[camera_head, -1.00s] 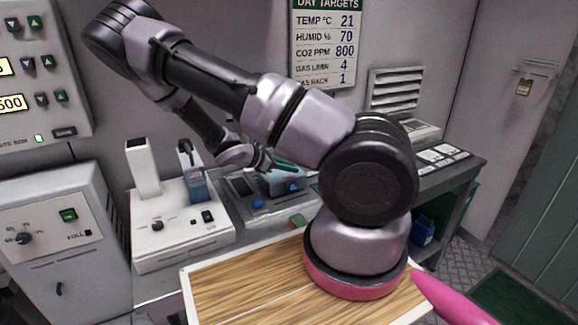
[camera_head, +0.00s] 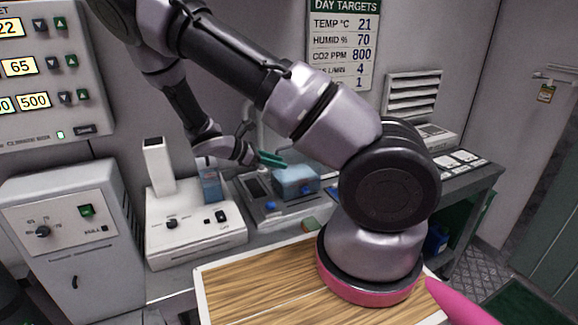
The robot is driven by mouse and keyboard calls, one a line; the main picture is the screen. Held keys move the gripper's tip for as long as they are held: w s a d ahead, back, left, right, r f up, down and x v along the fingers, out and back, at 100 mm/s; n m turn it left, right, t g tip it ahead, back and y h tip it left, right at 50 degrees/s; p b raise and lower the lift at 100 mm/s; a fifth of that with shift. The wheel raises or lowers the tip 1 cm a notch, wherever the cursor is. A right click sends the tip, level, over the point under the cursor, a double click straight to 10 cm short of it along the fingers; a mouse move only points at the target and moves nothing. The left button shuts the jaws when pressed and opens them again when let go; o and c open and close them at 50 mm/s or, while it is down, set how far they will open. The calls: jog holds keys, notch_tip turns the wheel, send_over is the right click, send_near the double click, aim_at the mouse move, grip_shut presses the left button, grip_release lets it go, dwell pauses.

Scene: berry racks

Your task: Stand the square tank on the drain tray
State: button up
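A boxy, see-through blue tank (camera_head: 297,181) sits upright on a grey unit (camera_head: 262,215) on the back bench. I cannot tell for sure whether the top of this unit is the drain tray. My gripper (camera_head: 270,160), with teal fingertips, is just above and left of the blue tank and looks apart from it. Its finger gap is too small and side-on to read. A narrower blue container (camera_head: 210,187) stands in a white appliance (camera_head: 195,238) to the left, partly behind my arm.
A wooden board (camera_head: 260,285) with a pale rim lies in front. A white cabinet (camera_head: 75,240) stands left. A dark bench (camera_head: 470,180) with white cards runs right. My arm's thick links cover the middle.

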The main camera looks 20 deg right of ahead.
jog(key=s+a+r+m+t+y, duration=0.1)
jog(key=s+r+m+y, duration=0.3)
jog(key=r, duration=0.7)
jog(key=s+a+r+m+t+y, duration=0.1)
jog(key=s+r+m+t+y, duration=0.2)
jog(key=s+r+m, duration=0.6)
jog(key=s+a+r+m+t+y, duration=0.2)
jog(key=s+r+m+y, duration=0.4)
jog(key=r, duration=0.8)
jog(key=shift+s+r+m+t+y, duration=0.15)
jog(key=shift+m+t+y, duration=0.35)
jog(key=shift+m, duration=0.6)
